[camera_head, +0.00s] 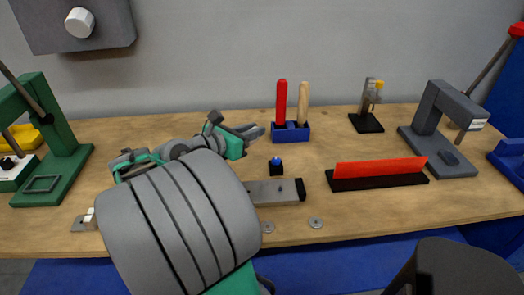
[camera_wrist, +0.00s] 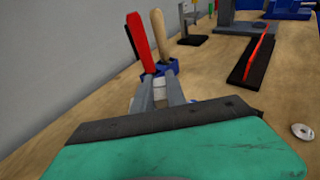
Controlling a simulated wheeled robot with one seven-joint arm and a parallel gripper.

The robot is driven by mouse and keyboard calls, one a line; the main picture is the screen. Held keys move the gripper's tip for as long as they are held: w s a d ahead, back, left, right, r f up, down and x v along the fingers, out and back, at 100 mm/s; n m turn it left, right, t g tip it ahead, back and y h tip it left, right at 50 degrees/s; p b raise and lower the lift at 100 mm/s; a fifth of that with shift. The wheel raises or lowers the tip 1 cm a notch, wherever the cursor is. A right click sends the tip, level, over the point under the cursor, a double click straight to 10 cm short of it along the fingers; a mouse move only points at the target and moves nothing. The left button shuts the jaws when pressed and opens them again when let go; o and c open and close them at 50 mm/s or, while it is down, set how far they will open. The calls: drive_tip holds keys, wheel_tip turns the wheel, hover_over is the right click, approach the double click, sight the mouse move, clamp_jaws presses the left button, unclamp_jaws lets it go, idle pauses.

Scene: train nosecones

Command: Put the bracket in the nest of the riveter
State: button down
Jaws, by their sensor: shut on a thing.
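My gripper (camera_head: 252,131) is above the bench, left of the tool holder, its fingers pointing right. In the wrist view its grey fingers (camera_wrist: 161,92) are shut on a small pale grey thing, which I take to be the bracket; it is mostly hidden and its shape cannot be told. Two lever presses stand on the bench: a green one (camera_head: 62,150) at the left with a square frame (camera_head: 42,184) on its base, and a grey one (camera_head: 440,125) at the right with a small dark block (camera_head: 449,158) on its base. I cannot tell which is the riveter.
A blue holder (camera_head: 291,133) carries a red and a wooden handle. A black block with a blue button (camera_head: 276,165), a metal bar (camera_head: 272,191), a red strip on a black base (camera_head: 380,168) and a small stand (camera_head: 367,122) occupy the bench. Flat washers (camera_head: 316,222) lie near the front edge.

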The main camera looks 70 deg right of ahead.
drive_tip(key=b, duration=0.2)
hover_over(267, 153)
drive_tip(key=f, duration=0.7)
drive_tip(key=shift+a, duration=0.3)
drive_tip(key=f, duration=0.2)
drive_tip(key=d+f, duration=0.1)
drive_tip(key=f, duration=0.1)
drive_tip(key=shift+a, duration=0.1)
drive_tip(key=c, duration=1.4)
unclamp_jaws()
drive_tip(key=shift+f, duration=0.1)
drive_tip(key=shift+o, duration=0.2)
drive_tip(key=v, duration=1.2)
drive_tip(key=shift+p, duration=0.4)
